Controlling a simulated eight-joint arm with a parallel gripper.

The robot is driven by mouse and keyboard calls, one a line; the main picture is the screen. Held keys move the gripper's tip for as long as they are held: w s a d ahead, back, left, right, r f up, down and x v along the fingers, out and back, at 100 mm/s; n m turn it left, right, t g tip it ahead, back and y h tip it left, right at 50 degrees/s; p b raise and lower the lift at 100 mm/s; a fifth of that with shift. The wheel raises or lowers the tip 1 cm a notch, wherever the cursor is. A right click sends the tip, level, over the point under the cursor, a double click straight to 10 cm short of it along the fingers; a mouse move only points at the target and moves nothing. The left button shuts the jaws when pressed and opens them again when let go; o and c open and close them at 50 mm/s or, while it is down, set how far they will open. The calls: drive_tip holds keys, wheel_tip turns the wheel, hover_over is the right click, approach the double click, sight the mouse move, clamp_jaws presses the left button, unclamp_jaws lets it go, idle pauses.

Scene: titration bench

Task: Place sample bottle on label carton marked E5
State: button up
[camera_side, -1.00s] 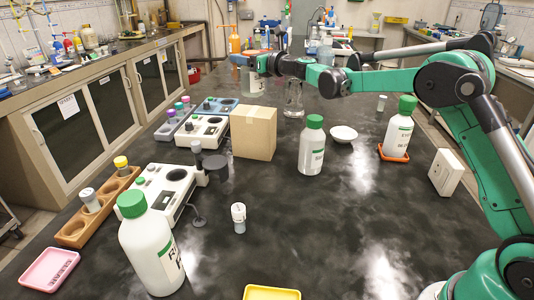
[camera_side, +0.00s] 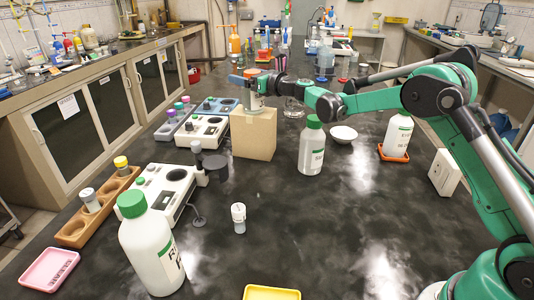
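The label carton (camera_side: 254,138) is a plain tan box standing on the dark bench, left of centre. No E5 marking is readable on the faces I see. A small pale bottle (camera_side: 254,102), which looks like the sample bottle, is upright at the carton's top. Its base appears to be at or very close to the top face; I cannot tell whether it touches. My gripper (camera_side: 248,83) reaches in from the right and is around the bottle's upper part, seemingly shut on it. The fingers are small and partly hide the bottle's top.
A green-capped bottle (camera_side: 312,148) and a white dish (camera_side: 343,134) stand right of the carton. Instruments (camera_side: 201,131) sit close on its left. Another green-capped bottle (camera_side: 397,134) stands on an orange tray. A large bottle (camera_side: 150,248) is at front left.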

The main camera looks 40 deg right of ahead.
drive_tip(key=shift+r, duration=0.1)
drive_tip(key=shift+s+d, duration=0.1)
drive_tip(key=shift+s, duration=0.15)
drive_tip(key=v, duration=1.1)
drive_tip(key=s+a+n+g+y, duration=0.1)
drive_tip(key=s+a+n+g, duration=0.7)
drive_tip(key=n, duration=0.9)
drive_tip(key=s+f+n+g+h, duration=0.1)
drive_tip(key=s+f+n+h, duration=0.1)
drive_tip(key=s+n, duration=0.5)
drive_tip(key=s+f+n+g+h, duration=0.1)
drive_tip(key=s+f+n+h, duration=0.2)
drive_tip(key=s+n, duration=0.4)
drive_tip(key=shift+s+f+n+g, duration=0.3)
drive_tip(key=shift+s+f+n, duration=0.1)
drive_tip(key=shift+n, duration=0.8)
